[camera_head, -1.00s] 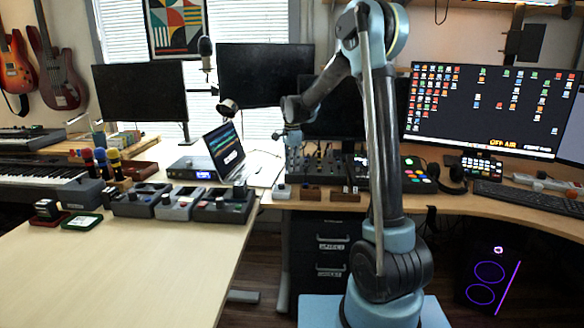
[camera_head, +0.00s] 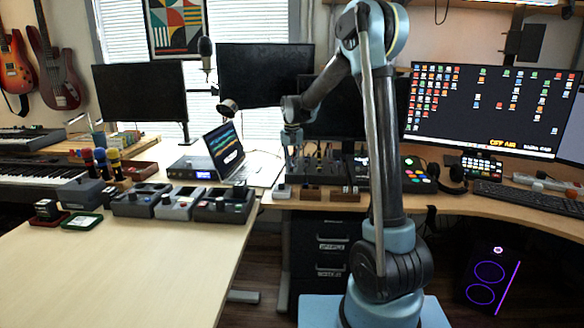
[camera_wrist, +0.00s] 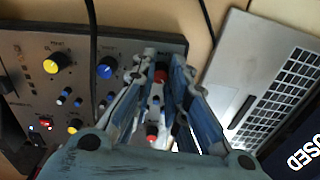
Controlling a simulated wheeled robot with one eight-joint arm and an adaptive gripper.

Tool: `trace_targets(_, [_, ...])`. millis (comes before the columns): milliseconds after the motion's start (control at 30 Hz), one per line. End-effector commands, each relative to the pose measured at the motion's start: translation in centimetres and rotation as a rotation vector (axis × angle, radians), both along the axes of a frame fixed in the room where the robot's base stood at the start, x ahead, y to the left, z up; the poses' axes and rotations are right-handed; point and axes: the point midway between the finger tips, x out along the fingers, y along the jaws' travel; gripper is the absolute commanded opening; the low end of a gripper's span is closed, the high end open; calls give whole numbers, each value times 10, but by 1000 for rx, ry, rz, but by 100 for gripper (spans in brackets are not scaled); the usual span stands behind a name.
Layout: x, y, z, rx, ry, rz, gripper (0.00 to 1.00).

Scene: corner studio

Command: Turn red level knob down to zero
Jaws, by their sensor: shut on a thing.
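A dark control panel (camera_wrist: 28,75) with several coloured knobs fills the left of the wrist view. It appears in the head view as the dark mixer (camera_head: 322,168) under my gripper. A red knob (camera_wrist: 160,76) sits at the panel's upper right, between the fingertips of my gripper (camera_wrist: 161,66). My gripper is shut on this red knob, and its fingers hide part of it. A smaller red knob (camera_wrist: 151,132) shows lower down between the fingers. In the head view my gripper (camera_head: 292,148) reaches down at the mixer's left end; its fingertips are hard to make out.
A yellow knob (camera_wrist: 57,62) and a blue knob (camera_wrist: 107,67) stand left of the fingers. An open laptop (camera_wrist: 240,85) lies close on the right. A dark cable (camera_wrist: 91,40) crosses the panel.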

Motion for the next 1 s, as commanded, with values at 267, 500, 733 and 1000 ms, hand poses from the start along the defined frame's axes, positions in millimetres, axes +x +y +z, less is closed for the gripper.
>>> trace_targets(267, [4, 1, 1, 1, -7, 260, 0])
trace_targets(500, [4, 1, 1, 1, -7, 487, 0])
trace_targets(733, [4, 1, 1, 0, -8, 705, 0])
trace_targets(1000, [4, 1, 1, 0, -8, 961, 0])
